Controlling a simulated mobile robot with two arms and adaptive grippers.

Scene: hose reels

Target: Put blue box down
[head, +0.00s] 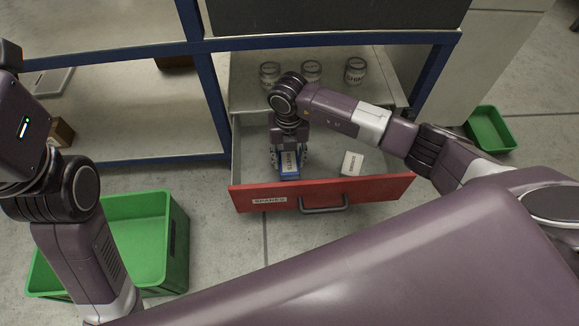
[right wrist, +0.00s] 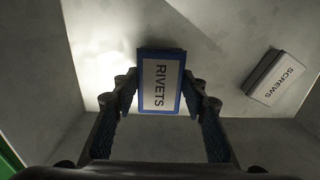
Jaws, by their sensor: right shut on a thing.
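The blue box (head: 289,165) has a white label; in the right wrist view the blue box (right wrist: 161,82) reads RIVETS. My right gripper (head: 290,158) points down into the open drawer (head: 330,192) and is shut on the blue box, with a finger at each side of it. In the right wrist view my right gripper (right wrist: 163,95) has its fingertips against the box's sides. I cannot tell whether the box touches the drawer floor. My left arm shows at the left of the head view, but its gripper fingers are not visible.
A white box labelled SCREWS (right wrist: 275,77) lies in the drawer to the right; it also shows in the head view (head: 352,163). Several jars (head: 312,71) stand behind the drawer. Green bins stand on the floor at left (head: 135,235) and right (head: 489,129).

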